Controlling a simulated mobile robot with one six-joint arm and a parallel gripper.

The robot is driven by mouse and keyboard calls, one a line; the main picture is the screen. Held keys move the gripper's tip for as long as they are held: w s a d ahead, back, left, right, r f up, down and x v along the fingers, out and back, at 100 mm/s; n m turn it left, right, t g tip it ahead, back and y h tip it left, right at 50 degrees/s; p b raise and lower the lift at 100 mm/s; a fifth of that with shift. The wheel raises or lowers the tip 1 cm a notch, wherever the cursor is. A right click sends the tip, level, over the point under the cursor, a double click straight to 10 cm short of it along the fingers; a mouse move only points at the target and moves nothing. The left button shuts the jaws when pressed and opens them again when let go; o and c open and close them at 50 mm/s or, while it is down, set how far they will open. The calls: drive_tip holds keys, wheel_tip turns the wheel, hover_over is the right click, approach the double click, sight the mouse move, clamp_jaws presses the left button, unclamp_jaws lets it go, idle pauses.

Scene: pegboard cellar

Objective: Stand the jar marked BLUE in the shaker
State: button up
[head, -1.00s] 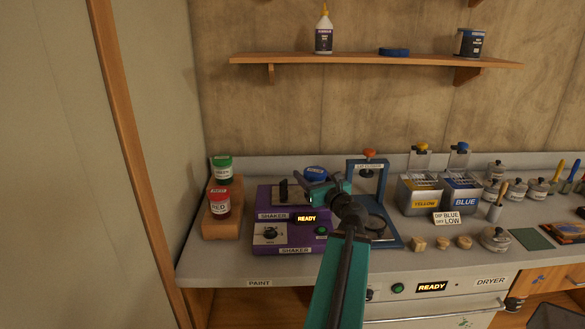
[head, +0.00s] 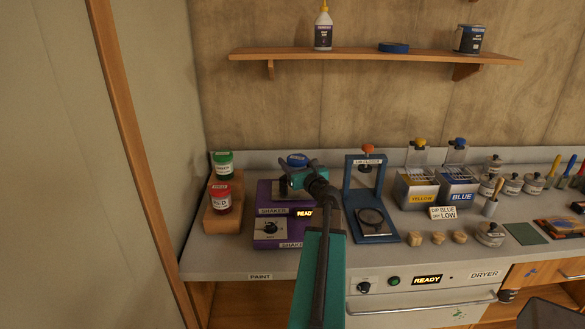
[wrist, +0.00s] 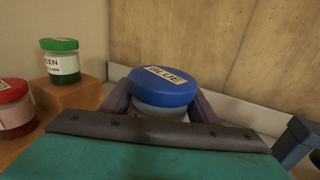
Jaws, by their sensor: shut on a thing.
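The jar marked BLUE (wrist: 162,87) has a blue lid with a BLUE label and shows upright between my fingers in the wrist view. In the head view its blue lid (head: 297,160) shows just behind my gripper (head: 296,176). My gripper is shut on this jar. The purple shaker (head: 267,227) stands on the bench below and in front of the jar, with its READY display lit. My arm hides part of the shaker's right side. I cannot tell how high the jar is above the shaker's top.
A wooden rack (head: 222,212) at left holds a red jar (head: 220,199) and a green jar (head: 222,165). A blue lid press (head: 370,215) stands close on the right. Yellow and blue dip tanks (head: 458,190) stand farther right. A shelf (head: 375,57) hangs above.

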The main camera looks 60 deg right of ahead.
drive_tip(key=shift+w+d+f+p, duration=0.1)
drive_tip(key=shift+w+f+p, duration=0.1)
drive_tip(key=shift+f, duration=0.4)
drive_tip(key=shift+w+d+f+p, duration=0.15)
drive_tip(key=shift+f+p, duration=0.1)
drive_tip(key=shift+f, duration=0.35)
drive_tip(key=shift+w+f+p, duration=0.2)
drive_tip(key=shift+f, duration=0.4)
drive_tip(key=shift+f, duration=0.2)
drive_tip(key=o, duration=1.3)
drive_tip(key=shift+r, duration=0.2)
